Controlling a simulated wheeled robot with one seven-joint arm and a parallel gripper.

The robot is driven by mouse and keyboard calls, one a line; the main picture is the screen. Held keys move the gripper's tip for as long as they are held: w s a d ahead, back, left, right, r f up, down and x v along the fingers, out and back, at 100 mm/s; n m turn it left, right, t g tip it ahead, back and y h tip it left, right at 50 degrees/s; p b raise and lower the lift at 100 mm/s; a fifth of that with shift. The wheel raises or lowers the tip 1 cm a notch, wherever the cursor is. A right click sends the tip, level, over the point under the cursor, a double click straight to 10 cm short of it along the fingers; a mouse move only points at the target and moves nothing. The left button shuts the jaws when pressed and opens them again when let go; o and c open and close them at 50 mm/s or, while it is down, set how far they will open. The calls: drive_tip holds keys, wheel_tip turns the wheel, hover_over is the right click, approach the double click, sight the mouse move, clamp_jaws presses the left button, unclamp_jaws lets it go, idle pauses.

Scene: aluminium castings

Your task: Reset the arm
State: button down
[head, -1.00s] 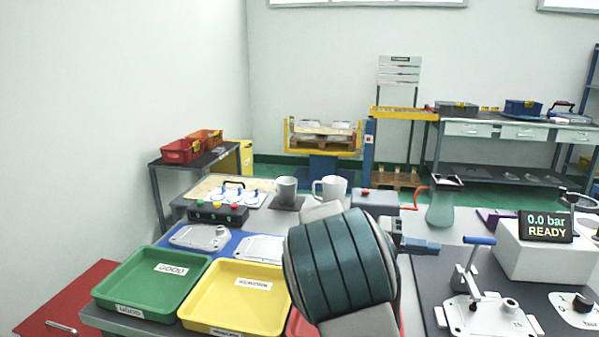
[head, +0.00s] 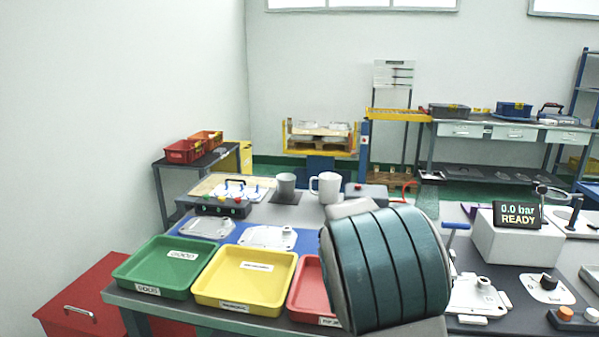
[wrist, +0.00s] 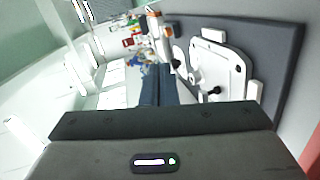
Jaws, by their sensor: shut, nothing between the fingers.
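My gripper (wrist: 156,84) shows in the wrist view as two dark blue fingers pressed together, with nothing between them. A grey plate with a white cast fixture (wrist: 222,72) lies to the right of the fingers in that view. In the head view my arm's teal-banded link (head: 388,268) fills the lower centre right, and the gripper is hidden behind it. The same link covers part of the red tray (head: 308,290) and of the white fixture (head: 478,298).
A green tray (head: 122,272) and a yellow tray (head: 202,292) line the bench's front left. Castings lie on a blue mat (head: 226,236) behind them. A display box (head: 500,250) reading 0.0 bar READY stands right.

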drive_tip(key=s+a+n+t+y+p, duration=0.2)
drive_tip(key=s+y+p, duration=0.3)
drive_tip(key=s+y, duration=0.4)
drive_tip(key=s+a+r+n+t+y+p, duration=0.2)
drive_tip(key=s+a+t+y+p, duration=0.3)
drive_tip(key=s+a, duration=0.4)
drive_tip(key=shift+s+a+r+p, duration=0.15)
drive_tip(key=shift+a+r+p, duration=0.15)
drive_tip(key=shift+a+r, duration=0.4)
drive_tip(key=shift+d, duration=0.1)
